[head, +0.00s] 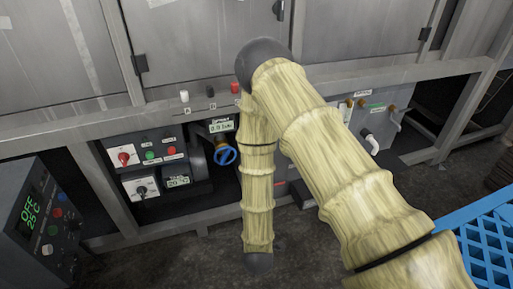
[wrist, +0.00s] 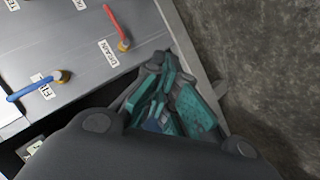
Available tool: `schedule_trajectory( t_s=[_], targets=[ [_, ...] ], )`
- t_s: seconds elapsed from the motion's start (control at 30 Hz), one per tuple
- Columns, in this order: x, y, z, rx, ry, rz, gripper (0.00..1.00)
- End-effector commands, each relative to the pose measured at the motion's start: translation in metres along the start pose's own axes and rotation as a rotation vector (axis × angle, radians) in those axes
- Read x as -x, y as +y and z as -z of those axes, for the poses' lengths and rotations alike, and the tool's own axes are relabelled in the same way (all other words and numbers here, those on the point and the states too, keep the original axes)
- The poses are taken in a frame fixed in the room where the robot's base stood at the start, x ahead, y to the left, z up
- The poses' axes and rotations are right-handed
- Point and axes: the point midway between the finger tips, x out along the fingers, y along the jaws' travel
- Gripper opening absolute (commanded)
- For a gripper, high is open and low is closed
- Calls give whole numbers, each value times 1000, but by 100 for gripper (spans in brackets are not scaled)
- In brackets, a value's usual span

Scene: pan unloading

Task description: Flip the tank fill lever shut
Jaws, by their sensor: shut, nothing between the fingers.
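In the wrist view a blue lever (wrist: 30,88) on a brass valve sits beside a label that seems to read FILL (wrist: 43,86), on the grey tank top at the left. A red lever (wrist: 115,22) on another brass valve is farther up, by a DRAIN label (wrist: 108,53). My gripper (wrist: 166,62), with teal pads, is shut and empty. In the picture it lies right of the blue lever and just below and right of the red one, apart from the blue lever.
The tank's metal edge (wrist: 200,55) runs past my gripper, with dark floor (wrist: 270,60) beyond. A blue crate (head: 490,245) stands at the lower right.

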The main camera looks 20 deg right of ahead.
Motion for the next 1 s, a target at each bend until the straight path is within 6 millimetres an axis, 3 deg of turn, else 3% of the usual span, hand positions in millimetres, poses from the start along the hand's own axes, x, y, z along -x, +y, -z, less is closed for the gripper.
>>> schedule_trajectory(
  t_s=[0.03, 0.2, 0.4, 0.6, 1.0],
  targets=[
    [0, 17, 28, 60, 33, -79, 0],
    [10, 67, 98, 275, 65, -351, 0],
    [32, 104, 148, 447, 17, -573, 0],
    [42, 116, 164, 511, -20, -653, 0],
    [41, 118, 164, 514, -22, -656, 0]
  ],
)
